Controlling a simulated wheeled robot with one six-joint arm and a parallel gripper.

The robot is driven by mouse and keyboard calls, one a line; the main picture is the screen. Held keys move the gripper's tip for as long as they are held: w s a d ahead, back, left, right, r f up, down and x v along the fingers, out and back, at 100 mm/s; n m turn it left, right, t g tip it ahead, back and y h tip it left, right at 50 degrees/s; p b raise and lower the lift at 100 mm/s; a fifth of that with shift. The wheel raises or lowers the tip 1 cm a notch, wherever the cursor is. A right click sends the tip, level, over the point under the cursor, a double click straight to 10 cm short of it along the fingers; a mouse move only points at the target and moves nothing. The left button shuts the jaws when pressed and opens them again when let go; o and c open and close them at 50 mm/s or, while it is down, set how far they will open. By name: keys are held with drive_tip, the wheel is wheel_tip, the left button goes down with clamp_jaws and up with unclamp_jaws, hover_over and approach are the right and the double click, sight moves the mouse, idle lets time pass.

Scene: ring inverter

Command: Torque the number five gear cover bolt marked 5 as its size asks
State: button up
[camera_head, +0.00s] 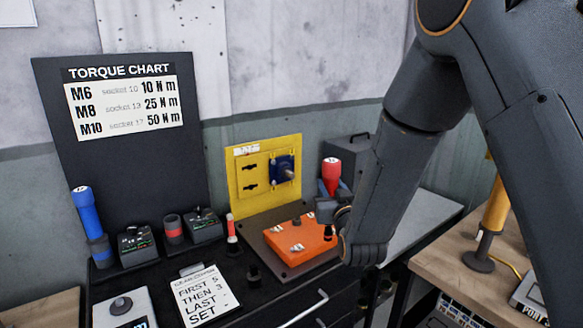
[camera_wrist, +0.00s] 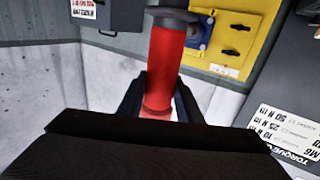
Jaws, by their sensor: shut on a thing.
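My gripper (camera_head: 330,190) is shut on a red-handled tool (camera_head: 332,169). The tool is upright, with a dark lower end over the right part of the orange gear cover (camera_head: 297,247). Whether that end touches a bolt or the cover I cannot tell. The cover lies on a dark plate and carries small white labels and bolts; the labels are too small to read, so I cannot pick out bolt 5. In the wrist view the red handle (camera_wrist: 166,65) stands between my fingers. The torque chart (camera_head: 124,101) lists M6 10 Nm, M8 25 Nm, M10 50 Nm.
A blue-handled tool (camera_head: 86,213) stands at the left, near dark display boxes (camera_head: 137,247). A clipboard (camera_head: 206,294) reads "first 5, then 3, last", with the rest unclear. A yellow panel (camera_head: 248,170) stands behind the cover. A wooden bench (camera_head: 480,270) is at the right.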

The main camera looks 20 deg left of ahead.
drive_tip(key=s+a+r+n+g+y+p, duration=0.1)
drive_tip(key=s+a+r, duration=0.3)
drive_tip(key=a, duration=0.5)
drive_tip(key=shift+s+a+r+y, duration=0.25)
drive_tip(key=shift+a+r+y, duration=0.2)
drive_tip(key=shift+r, duration=0.2)
drive_tip(key=shift+s+d, duration=0.1)
wheel_tip(320, 180, down, 6)
drive_tip(key=b, duration=0.5)
drive_tip(key=shift+f, duration=0.15)
drive_tip(key=shift+d+f+b, duration=0.1)
drive_tip(key=shift+f+b, duration=1.05)
drive_tip(key=shift+f, duration=0.1)
idle(2.3)
